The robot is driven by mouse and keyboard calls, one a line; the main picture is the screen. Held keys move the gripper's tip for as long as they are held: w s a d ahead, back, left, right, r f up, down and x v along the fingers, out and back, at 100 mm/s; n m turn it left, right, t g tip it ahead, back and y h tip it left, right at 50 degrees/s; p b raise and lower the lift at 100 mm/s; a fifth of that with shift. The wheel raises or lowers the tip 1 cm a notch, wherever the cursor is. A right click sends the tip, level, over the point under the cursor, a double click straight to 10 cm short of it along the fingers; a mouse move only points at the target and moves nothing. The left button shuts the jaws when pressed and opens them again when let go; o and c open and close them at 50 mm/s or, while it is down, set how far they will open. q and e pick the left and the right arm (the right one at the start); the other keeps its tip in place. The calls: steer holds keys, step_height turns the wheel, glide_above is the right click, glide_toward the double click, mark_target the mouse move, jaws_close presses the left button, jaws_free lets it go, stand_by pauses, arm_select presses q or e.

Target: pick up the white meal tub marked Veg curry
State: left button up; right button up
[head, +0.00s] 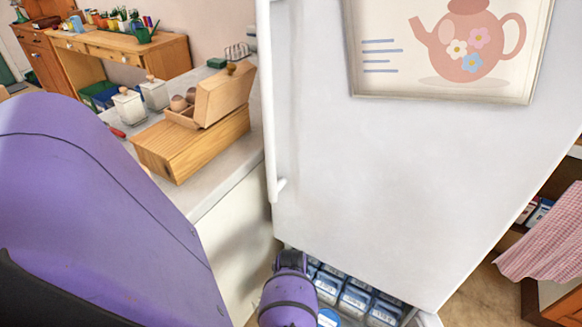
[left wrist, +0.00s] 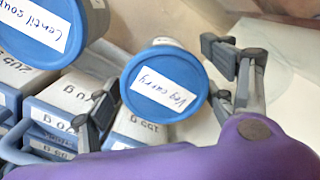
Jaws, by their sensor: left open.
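The tub marked Veg curry (left wrist: 166,84) shows its round blue lid and white label in the left wrist view, with a little of its pale side above. My left gripper (left wrist: 172,82) is open, with one finger on each side of this tub. I cannot tell whether either finger touches it. In the head view my purple left wrist reaches down at the foot of the white fridge; its fingers are hidden there. A blue lid (head: 328,318) shows beside it, but its label is unreadable. My right gripper is not in view.
A second blue-lidded tub marked Lentil soup (left wrist: 42,28) stands close to the left. Several blue-and-white packs (left wrist: 62,98) lie beside and below the tubs; they also show in the head view (head: 355,300). The fridge door (head: 400,170) rises above, with a counter (head: 225,165) left.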

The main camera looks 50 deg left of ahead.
arm_select(q)
step_height(320, 180, down, 3)
steer(key=shift+r+b, duration=0.1)
steer(key=shift+b, duration=0.2)
steer(key=shift+f, duration=0.3)
steer(key=shift+c, duration=0.4)
steer(key=c, duration=1.5)
steer(key=shift+r, duration=0.1)
steer(key=shift+r, duration=0.1)
